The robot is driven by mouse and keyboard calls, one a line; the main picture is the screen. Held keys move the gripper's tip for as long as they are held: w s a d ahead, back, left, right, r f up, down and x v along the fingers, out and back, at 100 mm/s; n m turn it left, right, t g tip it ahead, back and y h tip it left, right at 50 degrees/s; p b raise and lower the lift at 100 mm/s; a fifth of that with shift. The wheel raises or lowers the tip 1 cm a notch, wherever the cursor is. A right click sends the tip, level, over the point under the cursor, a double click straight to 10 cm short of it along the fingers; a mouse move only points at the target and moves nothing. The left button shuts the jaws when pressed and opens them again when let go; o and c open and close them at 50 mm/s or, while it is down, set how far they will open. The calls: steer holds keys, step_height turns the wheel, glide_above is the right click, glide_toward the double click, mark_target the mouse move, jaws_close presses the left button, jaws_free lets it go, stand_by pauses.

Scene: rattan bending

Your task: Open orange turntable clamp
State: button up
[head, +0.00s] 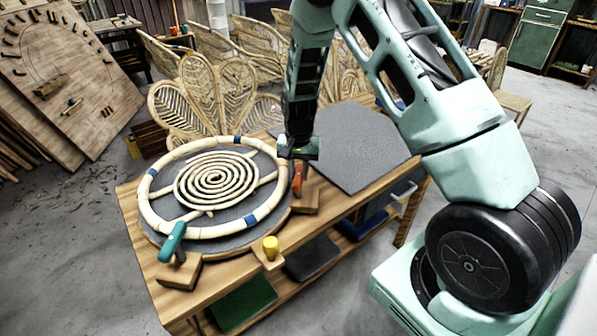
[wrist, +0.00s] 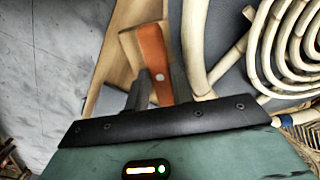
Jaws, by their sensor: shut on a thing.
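The orange turntable clamp (head: 298,178) stands on a wooden block at the right edge of the round turntable (head: 232,229). Its orange handle (wrist: 152,58) also shows in the wrist view, tilted, with a pale rivet near its lower end. My gripper (head: 299,158) reaches down from above to the clamp. In the wrist view my gripper (wrist: 150,90) has its dark fingers at the lower end of the handle and is shut on it. The fingertips are partly hidden.
A rattan ring (head: 150,212) with a spiral (head: 216,181) lies on the turntable. A teal clamp (head: 173,243) stands at the front left, and a yellow knob (head: 271,248) at the front. A dark grey mat (head: 365,150) covers the table's right part, clear of objects.

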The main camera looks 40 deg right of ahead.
stand_by(0.4)
steer(key=o, duration=1)
step_height(320, 180, up, 18)
steer(key=shift+f+b, duration=0.25)
steer(key=shift+b, duration=0.75)
